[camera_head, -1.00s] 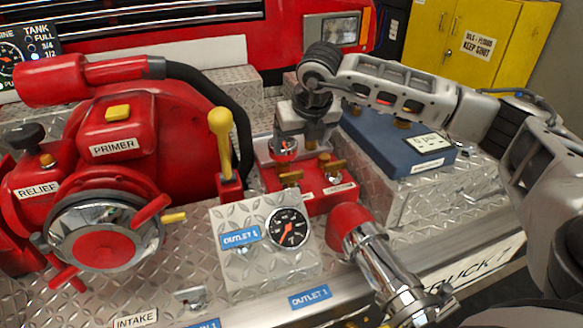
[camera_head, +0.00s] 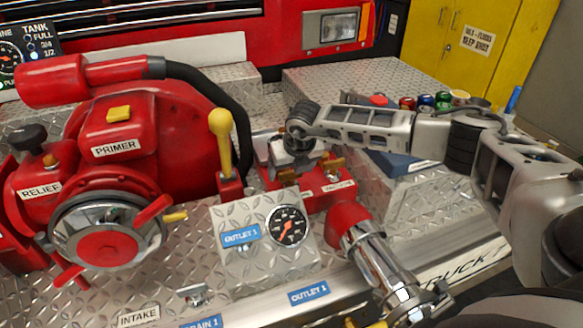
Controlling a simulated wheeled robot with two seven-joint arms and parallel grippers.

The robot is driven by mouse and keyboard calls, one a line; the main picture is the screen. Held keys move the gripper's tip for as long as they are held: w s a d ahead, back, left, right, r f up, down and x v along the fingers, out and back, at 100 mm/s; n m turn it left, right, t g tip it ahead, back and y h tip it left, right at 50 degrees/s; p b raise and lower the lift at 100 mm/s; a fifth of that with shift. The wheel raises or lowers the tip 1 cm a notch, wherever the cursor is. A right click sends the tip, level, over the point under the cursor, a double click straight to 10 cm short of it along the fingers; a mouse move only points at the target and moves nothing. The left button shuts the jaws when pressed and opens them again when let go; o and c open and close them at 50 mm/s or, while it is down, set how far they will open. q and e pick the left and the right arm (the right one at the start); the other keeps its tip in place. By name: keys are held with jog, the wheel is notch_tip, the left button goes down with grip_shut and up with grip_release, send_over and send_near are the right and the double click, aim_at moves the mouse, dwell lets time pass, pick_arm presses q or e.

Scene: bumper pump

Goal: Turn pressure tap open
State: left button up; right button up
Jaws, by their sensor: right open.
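My right gripper (camera_head: 298,168) points down over a small red block (camera_head: 318,203) behind the gauge panel. It is low over the block, close to the brass taps; whether it touches one I cannot tell. One brass tap (camera_head: 333,163) shows just right of the gripper. The block's small labels are too blurred to read, so I cannot tell which tap is the pressure tap. The gripper's jaws are open and partly hidden by my wrist. My left gripper is not in view.
A yellow-knobbed lever (camera_head: 221,140) stands left of the gripper. A gauge (camera_head: 287,226) sits in front, beside a red-and-chrome outlet (camera_head: 365,245). A blue case (camera_head: 405,164) lies right, partly under my arm. Several coloured cans (camera_head: 427,101) stand behind the arm.

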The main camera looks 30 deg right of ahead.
jog(key=c, duration=1)
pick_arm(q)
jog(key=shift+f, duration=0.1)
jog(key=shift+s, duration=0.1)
